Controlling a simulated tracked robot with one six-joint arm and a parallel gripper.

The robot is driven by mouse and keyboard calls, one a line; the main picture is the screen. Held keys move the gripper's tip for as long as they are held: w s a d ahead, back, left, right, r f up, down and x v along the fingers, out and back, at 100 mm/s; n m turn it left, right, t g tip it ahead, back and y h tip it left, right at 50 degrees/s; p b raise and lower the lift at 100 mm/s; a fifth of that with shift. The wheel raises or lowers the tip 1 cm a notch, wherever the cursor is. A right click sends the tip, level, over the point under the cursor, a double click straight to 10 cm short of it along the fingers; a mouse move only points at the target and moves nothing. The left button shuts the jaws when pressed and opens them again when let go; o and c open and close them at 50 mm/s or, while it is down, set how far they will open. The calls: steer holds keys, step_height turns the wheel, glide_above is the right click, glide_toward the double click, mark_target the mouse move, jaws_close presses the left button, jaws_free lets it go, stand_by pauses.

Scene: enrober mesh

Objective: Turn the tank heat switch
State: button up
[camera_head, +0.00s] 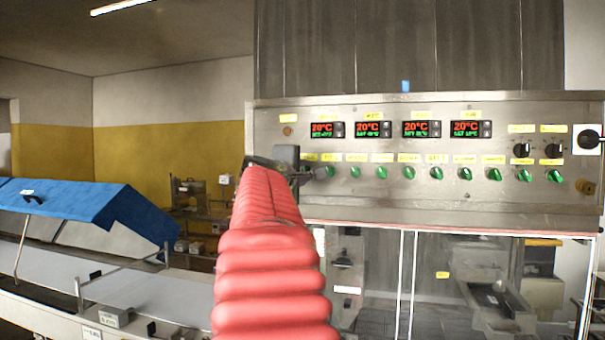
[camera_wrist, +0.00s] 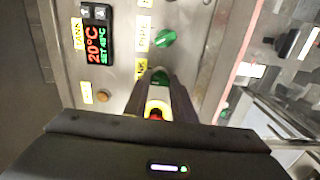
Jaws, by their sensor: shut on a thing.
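The tank heat switch is a green knob (camera_wrist: 160,76) at the left end of a row of green knobs. In the wrist view it sits between the fingers of my gripper (camera_wrist: 158,88), which are shut on it. A yellow label ending in "NK" (camera_wrist: 141,72) is beside it, partly hidden by a finger. In the head view my gripper (camera_head: 314,173) reaches the panel at this leftmost green knob (camera_head: 330,171). The knob's turn angle cannot be told, as the fingers cover much of it.
The steel panel (camera_head: 400,196) carries several more green knobs, including the neighbouring one labelled "PIPE" (camera_wrist: 165,38). The tank display (camera_wrist: 97,37) reads 20°C, set 45°C. Two black knobs (camera_head: 521,150) are at the right. A blue-covered conveyor (camera_head: 110,205) stands at the left.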

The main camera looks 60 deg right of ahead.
steer(key=m, duration=0.5)
steer(key=shift+d+f+m, duration=0.1)
steer(key=shift+f+m, duration=0.3)
steer(key=o, duration=1.1)
steer(key=shift+r, duration=0.15)
steer(key=shift+c, duration=0.2)
steer(key=shift+r, duration=0.1)
steer(key=s+a, duration=0.2)
steer(key=a, duration=1.1)
steer(key=shift+a, duration=0.4)
